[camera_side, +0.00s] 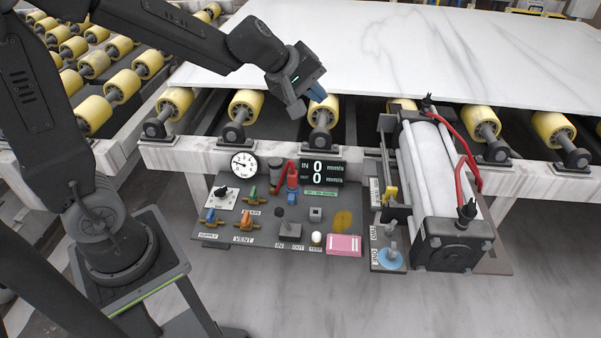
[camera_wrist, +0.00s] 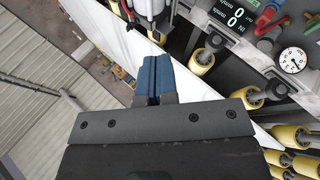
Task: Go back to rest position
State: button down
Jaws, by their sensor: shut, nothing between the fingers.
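My gripper (camera_side: 307,98) hangs in the air in front of the slab's near edge, above the yellow rollers, in the side view. In the wrist view its two blue fingers (camera_wrist: 153,79) lie side by side, closed together with nothing between them. The white veined stone slab (camera_side: 420,50) lies on the roller table behind the gripper. The control panel (camera_side: 262,228) is below and in front of the gripper, apart from it.
The panel carries a round gauge (camera_side: 243,165), a display (camera_side: 322,172) reading zeros, several coloured valves and a pink block (camera_side: 344,245). A pneumatic cylinder (camera_side: 437,180) with red hoses stands to the right. Yellow rollers (camera_side: 246,104) line the table's front.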

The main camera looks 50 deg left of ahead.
jog(key=s+d+r+m+g+h, duration=0.1)
jog(key=s+d+r+m, duration=0.25)
jog(key=s+m, duration=0.35)
jog(key=s+a+f+m+g+y, duration=0.1)
jog(key=s+m, duration=0.2)
jog(key=s, duration=0.5)
jog(key=s+m+g+y, duration=0.1)
jog(key=s+m, duration=0.2)
jog(key=s, duration=0.5)
jog(key=shift+a+f+y, duration=0.35)
jog(key=shift+f+y, duration=0.05)
